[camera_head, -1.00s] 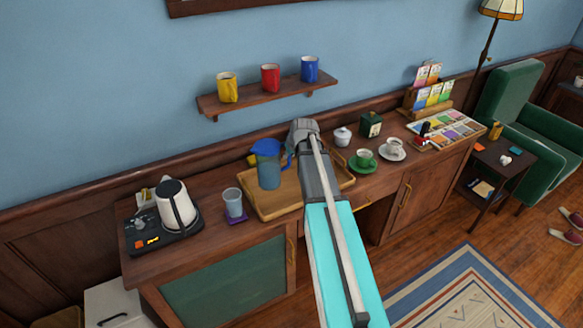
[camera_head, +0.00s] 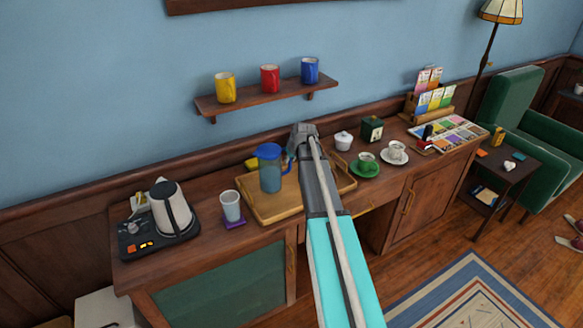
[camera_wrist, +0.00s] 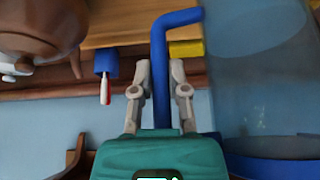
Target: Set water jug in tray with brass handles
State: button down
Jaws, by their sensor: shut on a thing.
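The water jug (camera_head: 270,174), clear blue with a blue lid and handle, is upright over the left part of the wooden tray (camera_head: 268,219) in the head view. I cannot tell whether its base touches the tray. In the wrist view the jug (camera_wrist: 258,80) fills the right side, its base out of frame. My gripper (camera_wrist: 160,72) is shut on its blue handle (camera_wrist: 160,50); in the head view it (camera_head: 298,140) is right of the jug, partly hidden by my arm. The tray's brass handles are not clear.
A tumbler (camera_head: 230,204) on a purple coaster stands left of the tray, with a kettle (camera_head: 171,208) farther left. A sugar bowl (camera_head: 343,141) and cups on green (camera_head: 364,169) and white saucers are to the right. A mug shelf (camera_head: 268,97) is above. A brown teapot (camera_wrist: 40,28) shows in the wrist view.

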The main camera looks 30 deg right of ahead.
aim_at(290, 165)
jog(key=shift+w+d+f+b, duration=0.1)
jog(key=shift+w+f+b, duration=0.1)
jog(key=shift+f+b, duration=0.85)
jog(key=shift+w+d+f+b, duration=0.1)
jog(key=shift+w+f+b, duration=0.05)
jog(key=shift+f+b, duration=0.85)
jog(key=shift+f, duration=0.1)
jog(key=c, duration=0.6)
grip_release()
jog(key=shift+c, duration=0.2)
jog(key=shift+r, duration=0.25)
jog(key=p+v, duration=1)
jog(key=v, duration=0.1)
jog(key=shift+s+r, duration=0.25)
jog(key=shift+r, duration=0.1)
